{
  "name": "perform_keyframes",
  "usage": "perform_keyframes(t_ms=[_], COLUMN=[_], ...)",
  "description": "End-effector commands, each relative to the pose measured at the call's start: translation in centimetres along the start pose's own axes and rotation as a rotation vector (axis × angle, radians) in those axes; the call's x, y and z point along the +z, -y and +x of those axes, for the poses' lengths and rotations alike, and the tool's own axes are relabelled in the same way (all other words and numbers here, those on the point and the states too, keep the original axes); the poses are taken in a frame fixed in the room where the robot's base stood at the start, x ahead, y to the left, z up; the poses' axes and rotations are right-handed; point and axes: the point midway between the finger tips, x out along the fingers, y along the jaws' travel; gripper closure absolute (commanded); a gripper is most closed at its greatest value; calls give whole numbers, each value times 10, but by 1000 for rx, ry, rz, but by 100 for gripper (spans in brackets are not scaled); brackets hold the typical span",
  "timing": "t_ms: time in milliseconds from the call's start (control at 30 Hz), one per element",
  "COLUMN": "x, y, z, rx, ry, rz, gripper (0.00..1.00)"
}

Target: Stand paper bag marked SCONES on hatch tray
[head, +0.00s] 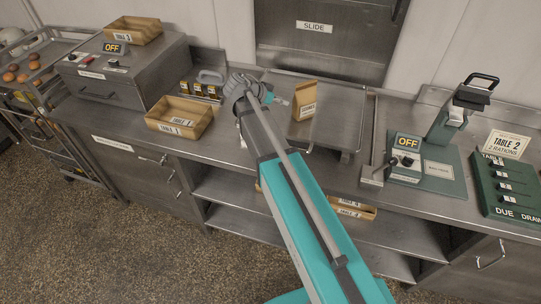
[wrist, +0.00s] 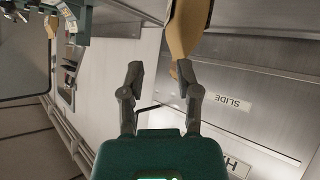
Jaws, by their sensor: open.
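A brown paper bag (head: 304,97) stands upright on the left part of the metal hatch tray (head: 338,118), below the hatch. Its label is too small to read surely. My gripper (head: 279,99) is just left of the bag in the head view, mostly hidden behind my arm. In the wrist view my gripper (wrist: 162,78) has its two fingers spread with nothing between them. The bag (wrist: 187,28) shows there at the top, by the right fingertip and outside the gap. I cannot tell whether that finger touches it.
A shut hatch marked SLIDE (head: 322,45) is behind the tray. Left are a TABLE 1 box (head: 180,117) and a machine (head: 124,72) with a TABLE 3 box (head: 134,29) on top. Right are a lever device (head: 456,110) and a green switch panel (head: 507,187). The tray's right side is clear.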

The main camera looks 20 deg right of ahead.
Motion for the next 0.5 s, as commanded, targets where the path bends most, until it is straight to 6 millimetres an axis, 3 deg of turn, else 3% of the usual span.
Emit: perform_keyframes(t_ms=[33,267,500], x=[12,70,126], y=[-14,-57,-98], z=[1,-1,-20], rx=[-8,-118,-338], ry=[49,305,528], rz=[-56,-373,-695], gripper=[57,57,57])
